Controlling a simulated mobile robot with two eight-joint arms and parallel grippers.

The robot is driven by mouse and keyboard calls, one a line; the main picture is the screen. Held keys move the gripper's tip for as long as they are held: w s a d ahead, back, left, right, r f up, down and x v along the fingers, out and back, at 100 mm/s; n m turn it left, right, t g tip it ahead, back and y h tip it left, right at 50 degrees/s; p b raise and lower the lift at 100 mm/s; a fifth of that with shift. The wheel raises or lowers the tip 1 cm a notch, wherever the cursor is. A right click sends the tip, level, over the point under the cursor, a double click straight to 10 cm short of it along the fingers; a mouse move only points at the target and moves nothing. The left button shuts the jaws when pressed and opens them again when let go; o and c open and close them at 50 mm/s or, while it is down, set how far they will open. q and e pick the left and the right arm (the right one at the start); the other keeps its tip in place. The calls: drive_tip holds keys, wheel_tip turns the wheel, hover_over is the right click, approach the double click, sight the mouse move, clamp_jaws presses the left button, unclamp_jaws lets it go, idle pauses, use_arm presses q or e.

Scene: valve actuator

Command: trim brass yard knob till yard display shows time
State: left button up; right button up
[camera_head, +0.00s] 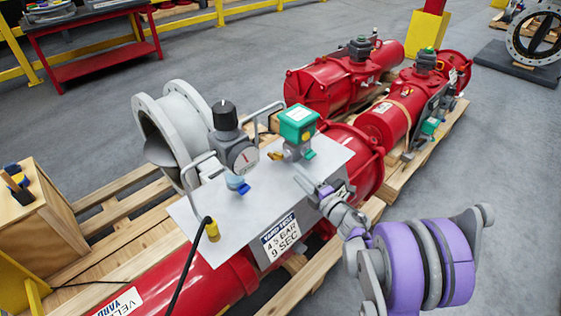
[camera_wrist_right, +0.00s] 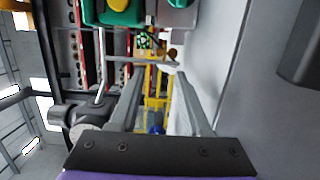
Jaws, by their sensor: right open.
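My right gripper (camera_head: 314,184) is open and empty over the right part of the grey panel (camera_head: 185,215). In the right wrist view its two fingers (camera_wrist_right: 158,92) point ahead with a gap between them. A small brass-coloured part (camera_head: 277,155), probably the knob, sits below the green-topped box (camera_head: 298,122), left of and apart from the gripper. A small brownish round part (camera_wrist_right: 173,53) beyond the fingertips may be the same knob. A small dark display (camera_head: 341,189) is partly hidden by my gripper, and its reading is illegible. A sign (camera_head: 281,238) reads 4.5 bar, 9 sec.
A regulator with a dark knob and gauge (camera_head: 245,159) stands left of the green-topped box, beside bent grey tubing. A black cable with a yellow connector (camera_head: 211,229) crosses the panel's left. Red actuators (camera_head: 325,85) lie on pallets behind.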

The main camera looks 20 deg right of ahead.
sight(282, 157)
drive_tip(key=w, duration=0.3)
drive_tip(key=w+a, duration=0.1)
drive_tip(key=w, duration=0.6)
drive_tip(key=shift+a+r+b, duration=0.1)
drive_tip(key=shift+a+b, duration=0.25)
drive_tip(key=shift+w, duration=0.1)
clamp_jaws()
drive_tip(key=shift+d, duration=0.1)
